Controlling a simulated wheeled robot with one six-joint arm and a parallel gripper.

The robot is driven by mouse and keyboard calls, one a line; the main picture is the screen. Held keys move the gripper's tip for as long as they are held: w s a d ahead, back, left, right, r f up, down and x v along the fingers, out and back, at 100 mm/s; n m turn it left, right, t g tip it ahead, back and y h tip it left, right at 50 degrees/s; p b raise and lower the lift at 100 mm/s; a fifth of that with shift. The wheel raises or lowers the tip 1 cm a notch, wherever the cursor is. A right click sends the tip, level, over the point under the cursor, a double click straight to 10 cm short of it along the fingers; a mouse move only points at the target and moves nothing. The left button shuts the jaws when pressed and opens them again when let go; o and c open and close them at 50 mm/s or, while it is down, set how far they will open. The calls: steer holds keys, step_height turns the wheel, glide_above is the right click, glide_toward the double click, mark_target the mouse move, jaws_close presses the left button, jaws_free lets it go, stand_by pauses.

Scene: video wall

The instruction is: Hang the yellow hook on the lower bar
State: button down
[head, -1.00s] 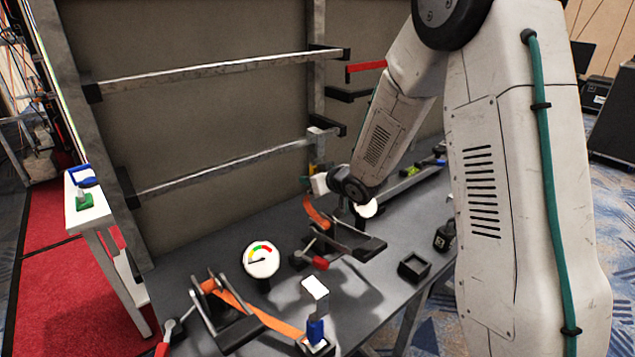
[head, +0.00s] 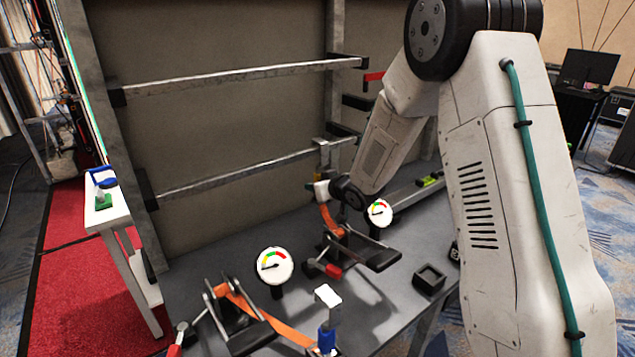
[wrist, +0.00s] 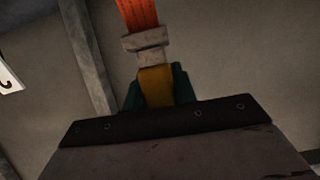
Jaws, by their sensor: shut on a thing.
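My gripper (wrist: 156,92) is shut on the yellow hook (wrist: 155,84), which shows between its dark green fingers in the wrist view. An orange strap (wrist: 138,14) runs from the hook through a pale metal buckle (wrist: 147,42). In the head view my gripper (head: 313,187) is small, below the right part of the lower bar (head: 240,175) and apart from it as far as I can tell. The strap (head: 329,217) hangs from there to a ratchet (head: 365,250) on the table. The hook cannot be made out in the head view.
The upper bar (head: 235,78) runs above the lower one between grey posts. On the grey table (head: 385,310) stand two gauges (head: 275,265) (head: 380,212), a second ratchet (head: 235,318) with orange strap, a blue-and-white post (head: 327,318) and a small black box (head: 429,279).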

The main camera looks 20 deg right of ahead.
steer(key=shift+f, duration=0.15)
steer(key=c, duration=1.1)
jaws_free()
steer(key=shift+o, duration=0.2)
steer(key=s+d+r+m+g+h, duration=0.1)
steer(key=s+d+r+g+h, duration=0.15)
steer(key=s+r, duration=0.65)
steer(key=s+d+r+m+g+h, duration=0.2)
steer(key=s+d+r+h, duration=0.15)
steer(key=s, duration=0.95)
steer(key=s+a+r+g, duration=0.1)
steer(key=s+g, duration=0.1)
steer(key=s, duration=0.7)
steer(key=s+a+r+g+y, duration=0.1)
steer(key=s+a+r+g, duration=0.1)
steer(key=s, duration=0.7)
steer(key=s+a+r+g, duration=0.1)
steer(key=s+g, duration=0.2)
steer(key=s, duration=0.6)
steer(key=shift+s+a+r+m+y, duration=0.2)
steer(key=shift+s+a+m+y, duration=0.1)
steer(key=shift+y, duration=0.1)
